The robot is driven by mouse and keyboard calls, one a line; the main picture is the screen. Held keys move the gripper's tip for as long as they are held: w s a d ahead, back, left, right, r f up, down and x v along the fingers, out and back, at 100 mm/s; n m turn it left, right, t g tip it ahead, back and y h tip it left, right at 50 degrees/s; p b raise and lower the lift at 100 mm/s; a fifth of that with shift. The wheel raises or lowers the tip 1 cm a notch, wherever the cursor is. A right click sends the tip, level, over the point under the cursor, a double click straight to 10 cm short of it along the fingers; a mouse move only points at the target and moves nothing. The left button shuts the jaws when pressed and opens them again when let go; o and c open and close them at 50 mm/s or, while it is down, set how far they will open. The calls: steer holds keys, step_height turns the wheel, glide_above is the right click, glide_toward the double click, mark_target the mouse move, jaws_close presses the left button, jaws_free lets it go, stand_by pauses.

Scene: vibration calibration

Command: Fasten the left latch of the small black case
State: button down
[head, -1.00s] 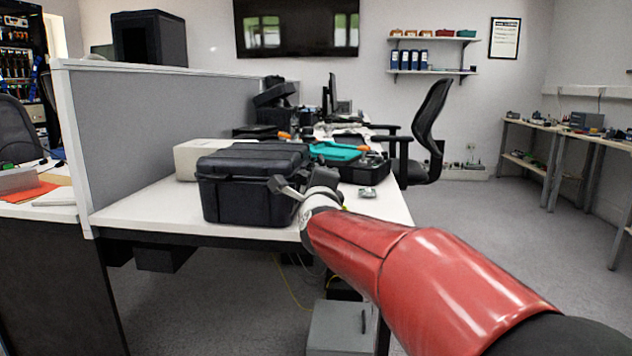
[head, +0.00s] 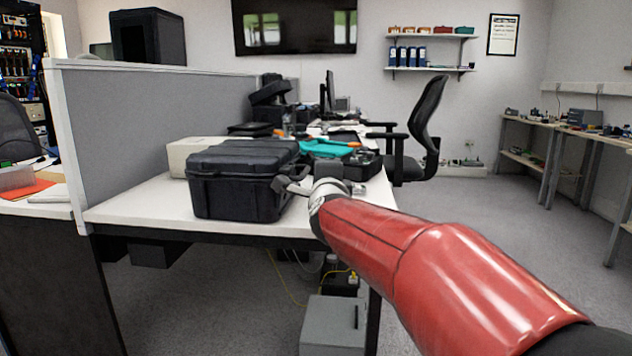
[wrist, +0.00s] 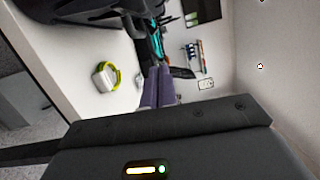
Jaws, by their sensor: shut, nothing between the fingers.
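The small black case (head: 235,190) stands on the white desk with its lid down. Its latches are too dark and small to make out, so I cannot tell how the left one stands. My gripper (head: 282,184) is at the case's right front corner, shut and empty. I cannot tell whether it touches the case. In the wrist view my gripper (wrist: 157,70) shows its two fingers together with nothing between them. A dark body at the top left of the wrist view (wrist: 75,10) seems to be the case.
A beige box (head: 190,155) stands behind the case, against the grey partition (head: 150,120). An open black case with teal and orange items (head: 325,149) lies behind to the right. A white object with a yellow-green band (wrist: 106,76) lies on the desk. An office chair (head: 420,135) stands beyond.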

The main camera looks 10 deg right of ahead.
steer(key=s+a, duration=0.1)
steer(key=s, duration=0.7)
steer(key=shift+s+a, duration=0.35)
steer(key=shift+r, duration=0.1)
steer(key=s+d+f+n+g+y+p, duration=0.1)
steer(key=s+f+n+g+p, duration=0.2)
steer(key=s, duration=1)
steer(key=s+d+f+n+g+y+p, duration=0.1)
steer(key=s+f+n+g+p, duration=0.3)
steer(key=s+f+n+g, duration=0.5)
steer(key=s+f+n, duration=0.4)
steer(key=f+n, duration=0.1)
steer(key=n, duration=0.3)
steer(key=shift+s+d+f+g, duration=0.15)
steer(key=shift+s+f+g, duration=0.15)
steer(key=shift+s, duration=0.1)
